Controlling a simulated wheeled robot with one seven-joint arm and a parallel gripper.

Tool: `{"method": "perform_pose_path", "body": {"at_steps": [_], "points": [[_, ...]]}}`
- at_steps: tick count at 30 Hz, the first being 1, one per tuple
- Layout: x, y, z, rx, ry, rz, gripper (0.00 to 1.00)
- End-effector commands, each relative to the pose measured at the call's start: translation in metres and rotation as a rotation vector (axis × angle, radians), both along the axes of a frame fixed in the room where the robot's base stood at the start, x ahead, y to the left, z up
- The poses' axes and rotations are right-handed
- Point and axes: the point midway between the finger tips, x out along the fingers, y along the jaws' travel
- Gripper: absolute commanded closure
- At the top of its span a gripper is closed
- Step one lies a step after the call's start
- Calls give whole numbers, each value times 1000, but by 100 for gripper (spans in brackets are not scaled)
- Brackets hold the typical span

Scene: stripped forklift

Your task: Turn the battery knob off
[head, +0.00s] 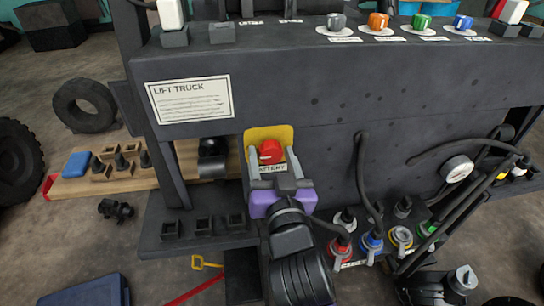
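The battery knob (268,149) is a red knob on a yellow plate (283,133) on the dark front panel, with a label reading "BATTERY" just below it. My gripper (271,155), with a purple body and grey fingers, reaches up to it from below. The fingers are spread, one to the left and one to the right of the knob. A small gap seems to show on each side, so I see no clear contact. The lower part of the knob and plate is partly hidden by the gripper. The knob's exact turn angle is hard to tell.
A "LIFT TRUCK" sign (191,99) is on the panel at left. Coloured knobs (378,22) line the top ledge. Coloured connectors (372,240) and black hoses (362,180) sit to the right of my arm. A gauge (457,168) is farther right. A wooden board (120,180) with several parts is at left.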

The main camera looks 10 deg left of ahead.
Motion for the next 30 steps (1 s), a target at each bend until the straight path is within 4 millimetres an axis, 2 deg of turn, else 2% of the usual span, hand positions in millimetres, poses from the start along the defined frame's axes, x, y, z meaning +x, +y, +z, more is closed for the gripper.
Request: {"method": "perform_pose_path", "body": {"at_steps": [1, 7, 8, 20, 30], "points": [[0, 0, 0, 0, 0, 0, 53], [0, 0, 0, 0, 0, 0, 92], [0, 0, 0, 0, 0, 0, 94], [0, 0, 1, -90, -26, 0, 94], [0, 0, 2, -360, -104, 0, 94]]}}
